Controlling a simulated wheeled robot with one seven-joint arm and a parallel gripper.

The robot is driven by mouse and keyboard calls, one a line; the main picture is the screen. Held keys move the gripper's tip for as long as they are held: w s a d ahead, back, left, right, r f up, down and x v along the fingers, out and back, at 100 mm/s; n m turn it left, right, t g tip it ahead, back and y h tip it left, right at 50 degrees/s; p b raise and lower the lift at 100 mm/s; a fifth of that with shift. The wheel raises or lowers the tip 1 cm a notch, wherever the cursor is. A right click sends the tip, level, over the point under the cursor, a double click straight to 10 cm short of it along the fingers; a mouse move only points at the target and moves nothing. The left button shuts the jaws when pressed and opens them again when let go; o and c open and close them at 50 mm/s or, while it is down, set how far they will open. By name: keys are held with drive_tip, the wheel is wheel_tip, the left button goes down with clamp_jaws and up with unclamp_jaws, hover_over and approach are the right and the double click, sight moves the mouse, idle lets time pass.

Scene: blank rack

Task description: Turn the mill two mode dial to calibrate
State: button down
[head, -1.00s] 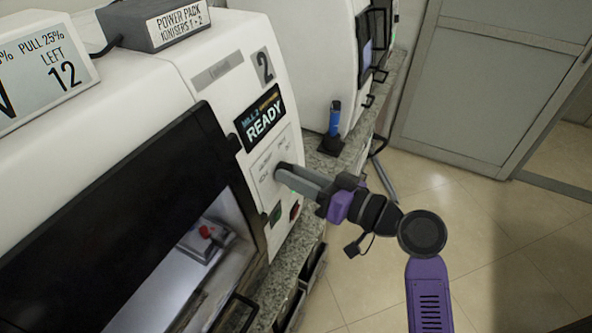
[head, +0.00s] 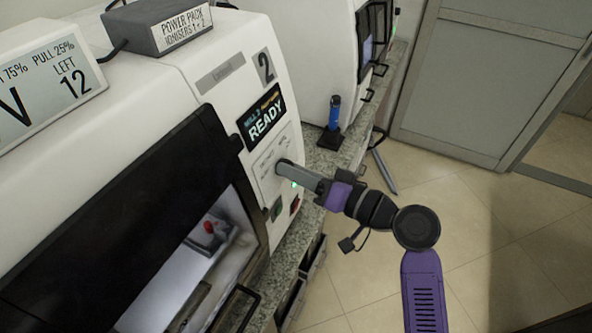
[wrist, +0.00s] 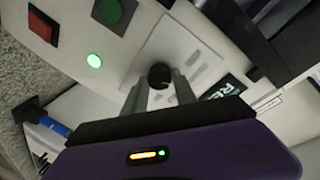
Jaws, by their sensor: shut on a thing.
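Mill two is the white machine (head: 215,85) marked 2, with a screen (head: 262,117) reading MILL 2 and READY. Its mode dial (wrist: 160,76) is a small black knob on a pale label plate (wrist: 190,55); the label words are too small to read. My gripper (head: 284,170) reaches the front panel from the right. In the wrist view my gripper (wrist: 160,85) has one finger on each side of the dial and is shut on it. In the head view the fingers hide the dial. Which mode the dial points to cannot be told.
A lit green lamp (wrist: 94,60), a green button (wrist: 110,12) and a red switch (wrist: 43,26) sit close to the dial. The mill's dark door (head: 120,215) is at left. A blue-handled tool (head: 333,115) stands on the granite counter (head: 345,155). Floor at right is clear.

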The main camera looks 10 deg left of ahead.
drive_tip(key=c, duration=1)
unclamp_jaws()
drive_tip(key=shift+d, duration=0.15)
drive_tip(key=b+v, duration=0.2)
drive_tip(key=v, duration=0.5)
drive_tip(key=shift+d, duration=0.3)
drive_tip(key=shift+s, duration=0.15)
